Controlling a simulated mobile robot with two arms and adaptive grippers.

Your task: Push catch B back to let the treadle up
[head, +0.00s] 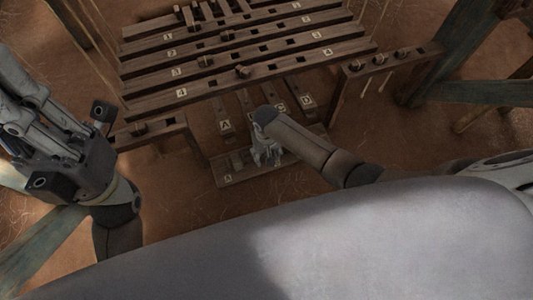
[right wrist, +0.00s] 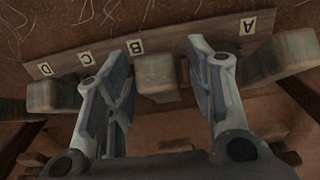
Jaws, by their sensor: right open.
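Catch B (right wrist: 157,77) is a pale wooden block below the label B on the catch board (right wrist: 190,38) in the right wrist view. My right gripper (right wrist: 160,65) is open, with one finger on each side of catch B; I cannot tell whether either finger touches it. In the head view, my right gripper (head: 267,155) is over the catch board (head: 240,176) and hides catch B and most of treadle B. Treadles A (head: 225,125) and D (head: 307,101) show beyond it. My left gripper (head: 35,110) is at the far left, away from the catches, its jaws unclear.
Catch A (right wrist: 275,63) and catch D (right wrist: 45,96) flank the fingers in the right wrist view; catch C is partly behind a finger. Numbered wooden bars (head: 250,70) lie beyond the treadles. Side rails with pegs stand left (head: 150,130) and right (head: 385,64).

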